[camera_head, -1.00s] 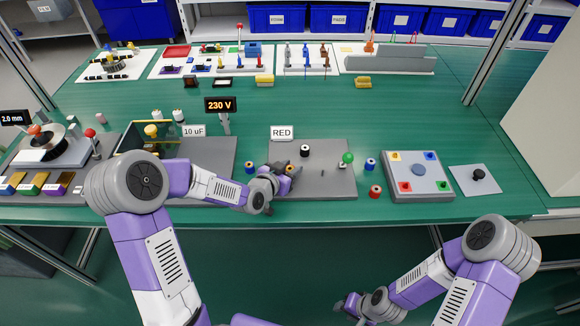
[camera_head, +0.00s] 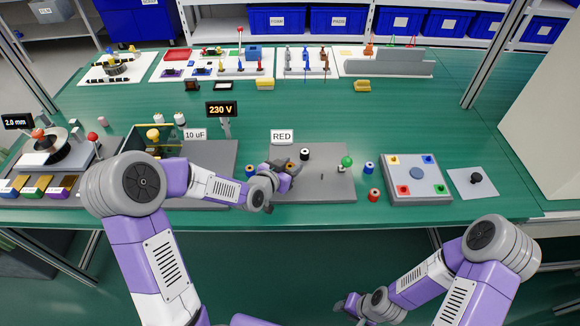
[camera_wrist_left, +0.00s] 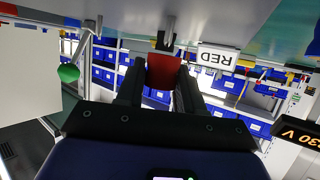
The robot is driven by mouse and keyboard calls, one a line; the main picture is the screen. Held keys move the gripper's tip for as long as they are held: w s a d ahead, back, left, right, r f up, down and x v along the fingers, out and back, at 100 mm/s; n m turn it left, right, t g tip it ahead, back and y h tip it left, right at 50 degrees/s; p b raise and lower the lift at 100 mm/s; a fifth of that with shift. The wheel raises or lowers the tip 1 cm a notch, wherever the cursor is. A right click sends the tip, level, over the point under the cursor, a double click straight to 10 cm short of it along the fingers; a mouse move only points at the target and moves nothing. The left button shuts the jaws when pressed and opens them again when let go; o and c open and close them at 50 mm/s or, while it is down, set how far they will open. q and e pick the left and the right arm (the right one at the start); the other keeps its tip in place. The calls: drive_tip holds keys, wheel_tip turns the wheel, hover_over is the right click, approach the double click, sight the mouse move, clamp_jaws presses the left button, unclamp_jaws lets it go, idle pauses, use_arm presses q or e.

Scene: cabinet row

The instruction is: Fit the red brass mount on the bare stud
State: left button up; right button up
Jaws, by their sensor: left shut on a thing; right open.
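My left gripper (camera_head: 288,171) is over the left part of the grey plate (camera_head: 335,188), its fingers shut on a red mount (camera_wrist_left: 163,70) in the left wrist view. In the head view the fingers mostly hide this mount; a brass-coloured spot (camera_head: 290,165) shows by them. A small dark bare stud (camera_head: 322,175) stands on the plate to the right of the gripper. A black mount (camera_head: 305,154) stands on the plate behind it. A RED sign (camera_head: 282,136) stands at the plate's back edge. My right gripper (camera_head: 350,305) is open and empty, low in front of the table.
A 230 V display (camera_head: 221,109) stands behind.

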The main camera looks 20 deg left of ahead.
use_arm(q)
drive_tip(key=shift+b, duration=0.85)
idle(1.5)
drive_tip(key=shift+f, duration=1.45)
drive_tip(key=o, duration=1.1)
drive_tip(key=shift+r, duration=0.1)
drive_tip(key=p+v, duration=0.2)
drive_tip(key=v, duration=0.5)
drive_tip(key=shift+s+a+r, duration=0.1)
drive_tip(key=shift+s, duration=0.2)
